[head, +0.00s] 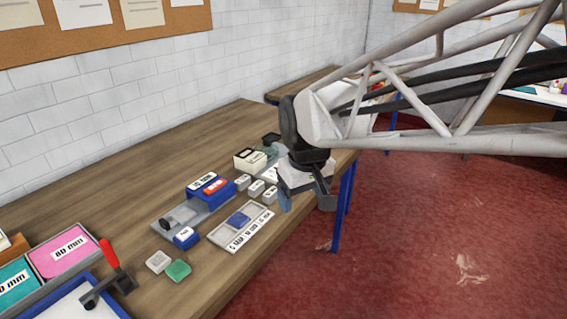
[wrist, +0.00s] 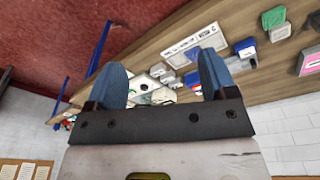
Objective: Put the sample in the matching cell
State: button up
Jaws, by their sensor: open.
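A pale tray (head: 262,222) with recessed cells and dark lettering along its front edge lies on the table; it also shows in the wrist view (wrist: 213,40). A blue sample (head: 238,219) sits in one of its cells. A green sample (head: 178,270) and a light grey sample (head: 158,262) lie loose on the table near its front edge; the green one also shows in the wrist view (wrist: 273,17). My gripper (head: 306,201) is open, with nothing seen between its fingers. It hangs beyond the tray's right end, at the table edge.
A blue fixture (head: 210,192) with a red part stands behind the tray. The back-left table is clear.

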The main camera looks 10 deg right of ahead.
jog(key=s+d+f+m+t, duration=0.1)
jog(key=s+d+m, duration=0.2)
jog(key=s, duration=1.1)
jog(key=shift+s+d, duration=0.3)
jog(key=shift+d, duration=0.5)
jog(key=shift+f, duration=0.1)
